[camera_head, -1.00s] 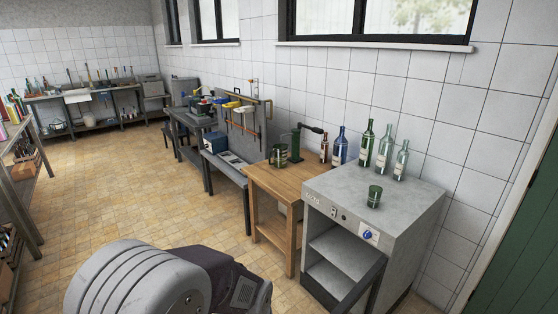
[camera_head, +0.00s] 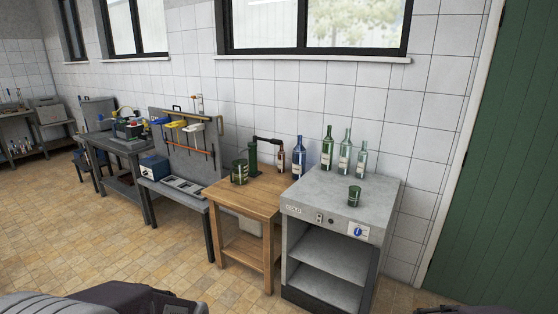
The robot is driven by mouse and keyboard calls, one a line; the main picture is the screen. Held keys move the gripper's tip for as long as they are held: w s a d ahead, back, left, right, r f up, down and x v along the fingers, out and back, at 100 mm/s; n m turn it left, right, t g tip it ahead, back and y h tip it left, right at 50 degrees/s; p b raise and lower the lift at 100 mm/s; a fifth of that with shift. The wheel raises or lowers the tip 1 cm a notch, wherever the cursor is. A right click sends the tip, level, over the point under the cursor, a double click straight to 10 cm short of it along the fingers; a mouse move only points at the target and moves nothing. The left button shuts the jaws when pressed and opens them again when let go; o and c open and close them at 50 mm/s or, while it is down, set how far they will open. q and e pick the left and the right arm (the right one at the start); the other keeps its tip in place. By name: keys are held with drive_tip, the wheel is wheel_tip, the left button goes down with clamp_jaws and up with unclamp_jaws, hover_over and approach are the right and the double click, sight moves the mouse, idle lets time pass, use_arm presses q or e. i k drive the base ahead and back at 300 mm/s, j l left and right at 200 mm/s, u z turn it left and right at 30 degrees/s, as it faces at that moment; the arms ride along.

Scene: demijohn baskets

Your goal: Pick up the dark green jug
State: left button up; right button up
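No thing is clearly a jug with a visible handle. A dark green glass vessel (camera_head: 240,172) stands upright on the left part of the wooden table, and it may be the jug. A smaller green glass tumbler (camera_head: 354,196) stands near the front of the grey cabinet's top. Several bottles stand at the back, among them a dark green one (camera_head: 327,148). Neither of my grippers is in view; only parts of my own body show along the bottom edge, well short of the tables.
The wooden table (camera_head: 244,201) adjoins the grey cabinet (camera_head: 318,190) with open shelves. A blue bottle (camera_head: 298,160) and a brown bottle (camera_head: 281,158) stand at the wall. A tool bench (camera_head: 180,186) is to the left, a green door (camera_head: 510,150) to the right. The tiled floor in front is free.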

sight(239, 173)
drive_tip(key=i+j+z, duration=0.1)
drive_tip(key=i+j, duration=0.15)
drive_tip(key=j, duration=0.25)
drive_tip(key=i+j+z, duration=0.1)
drive_tip(key=i+j, duration=0.15)
drive_tip(key=j, duration=0.25)
drive_tip(key=i+j+z, duration=0.1)
drive_tip(key=i+j, duration=0.15)
drive_tip(key=j, duration=0.25)
drive_tip(key=i+j+z, duration=0.1)
drive_tip(key=i+j, duration=0.15)
drive_tip(key=j, duration=0.3)
drive_tip(key=i+j+z, duration=0.1)
drive_tip(key=j, duration=0.45)
drive_tip(key=i+j, duration=0.25)
drive_tip(key=j, duration=0.3)
drive_tip(key=i+j+z, duration=0.15)
drive_tip(key=j, duration=0.4)
drive_tip(key=i+j+z, duration=0.1)
drive_tip(key=j, duration=0.5)
drive_tip(key=i+j, duration=0.25)
drive_tip(key=i+j+z, duration=0.1)
drive_tip(key=j, duration=0.4)
drive_tip(key=i+j, duration=0.35)
drive_tip(key=i+j+z, duration=0.1)
drive_tip(key=j, duration=0.3)
drive_tip(key=i+j, duration=0.3)
drive_tip(key=i+j+z, duration=0.1)
drive_tip(key=j, duration=0.4)
drive_tip(key=i, duration=0.1)
